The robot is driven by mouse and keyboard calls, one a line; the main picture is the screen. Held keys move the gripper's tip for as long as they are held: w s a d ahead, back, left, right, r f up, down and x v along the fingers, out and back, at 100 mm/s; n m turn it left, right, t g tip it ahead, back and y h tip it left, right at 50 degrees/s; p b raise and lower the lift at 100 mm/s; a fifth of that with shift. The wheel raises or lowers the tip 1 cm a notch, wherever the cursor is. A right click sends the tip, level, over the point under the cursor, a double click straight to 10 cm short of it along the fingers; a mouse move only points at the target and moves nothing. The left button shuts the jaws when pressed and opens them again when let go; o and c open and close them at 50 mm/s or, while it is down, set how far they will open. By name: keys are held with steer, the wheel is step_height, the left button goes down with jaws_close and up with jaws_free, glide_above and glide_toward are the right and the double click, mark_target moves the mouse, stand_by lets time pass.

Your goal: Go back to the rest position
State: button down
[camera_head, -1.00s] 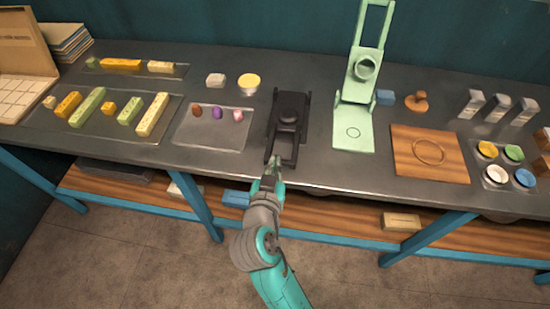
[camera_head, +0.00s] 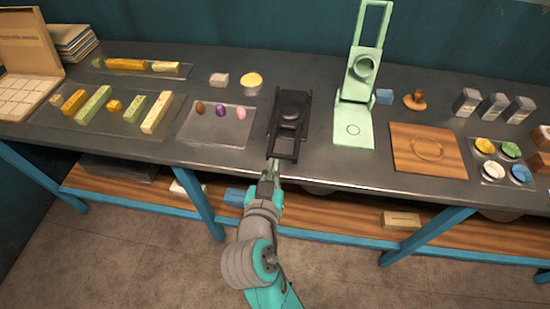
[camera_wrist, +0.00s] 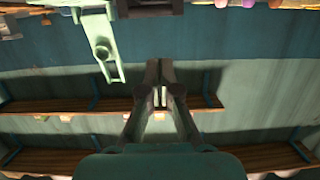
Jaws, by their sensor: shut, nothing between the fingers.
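My gripper (camera_head: 273,168) is shut and empty. In the head view it is at the front edge of the dark table, just in front of a flat black press (camera_head: 290,116) with a frame-like handle. I cannot tell whether it touches the press or is apart from it. In the wrist view my gripper's fingers (camera_wrist: 160,68) lie close together in the middle, with no object between them.
A green press (camera_head: 353,127) stands open on the table (camera_head: 330,178), right of the black one. A wooden board (camera_head: 428,150) lies further right. A clear tray (camera_head: 215,140) with small coloured pieces lies left. A shelf (camera_head: 340,222) runs below the tabletop.

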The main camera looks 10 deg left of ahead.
steer(key=v, duration=0.3)
steer(key=f+v, duration=0.1)
steer(key=v, duration=0.1)
steer(key=shift+s, duration=0.15)
